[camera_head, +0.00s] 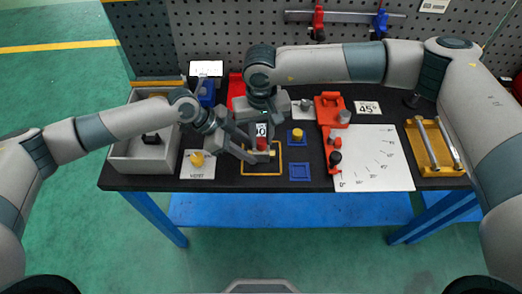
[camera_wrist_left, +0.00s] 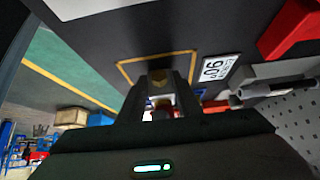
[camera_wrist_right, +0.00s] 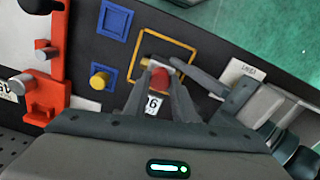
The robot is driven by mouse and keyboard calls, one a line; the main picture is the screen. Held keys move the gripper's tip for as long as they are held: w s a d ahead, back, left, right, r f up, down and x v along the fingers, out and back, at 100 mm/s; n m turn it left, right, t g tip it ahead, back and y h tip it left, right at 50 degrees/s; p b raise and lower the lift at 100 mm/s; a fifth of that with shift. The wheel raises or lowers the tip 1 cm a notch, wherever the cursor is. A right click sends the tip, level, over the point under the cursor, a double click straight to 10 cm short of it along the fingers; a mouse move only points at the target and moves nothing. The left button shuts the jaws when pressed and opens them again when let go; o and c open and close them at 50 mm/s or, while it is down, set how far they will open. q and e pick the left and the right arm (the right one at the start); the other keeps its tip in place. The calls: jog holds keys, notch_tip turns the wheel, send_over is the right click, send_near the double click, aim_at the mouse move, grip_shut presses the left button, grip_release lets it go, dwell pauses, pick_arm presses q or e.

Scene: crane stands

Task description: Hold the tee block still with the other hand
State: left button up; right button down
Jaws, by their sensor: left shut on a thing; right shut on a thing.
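The part I take for the tee block is small, with a red round end (camera_head: 263,144), and sits over the yellow square outline (camera_head: 244,174) on the dark bench. Both my grippers meet at it and hide most of it. My left gripper (camera_head: 253,152) comes in low from the left and is shut on it. My right gripper (camera_head: 264,135) comes down from behind and is shut on the red end (camera_wrist_right: 159,78). A pale bar shows beside the red end in the right wrist view.
A grey bin (camera_head: 123,163) stands at the left. A white plate with a yellow knob (camera_head: 197,159) lies left of the outline. A blue square (camera_head: 300,172), a yellow cylinder (camera_head: 297,135), a red fixture (camera_head: 328,112) and a white angle sheet (camera_head: 376,165) are at the right.

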jog(key=shift+n, duration=0.3)
jog(key=n, duration=0.5)
jog(key=shift+r, duration=0.1)
dwell(0.5)
jog(key=n, duration=0.5)
jog(key=c, duration=1.4)
grip_release()
jog(key=shift+c, duration=0.8)
